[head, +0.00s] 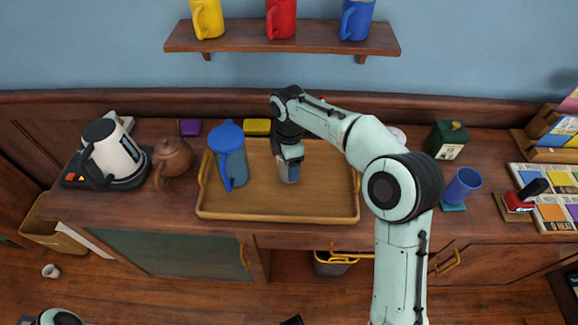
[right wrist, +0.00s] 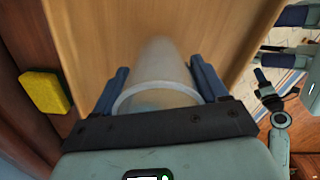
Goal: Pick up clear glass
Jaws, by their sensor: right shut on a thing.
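The clear glass (head: 289,171) stands upright on the wooden tray (head: 240,207) on the cabinet top. My right gripper (head: 289,157) reaches down over it from above and is shut on it, partly hiding it in the head view. In the right wrist view the glass (right wrist: 158,93) sits between the two blue fingers of my right gripper (right wrist: 160,85), its round rim close to the palm. I cannot tell whether its base touches the tray. My left gripper is not in view; only a bit of my left arm shows at the bottom left.
A blue-lidded pitcher (head: 231,160) stands on the tray left of the glass. A brown teapot (head: 172,157) and a white kettle (head: 112,150) are further left. A yellow sponge (head: 257,127) lies behind the tray. A blue cup (head: 461,187) stands at the right. The tray's front right is clear.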

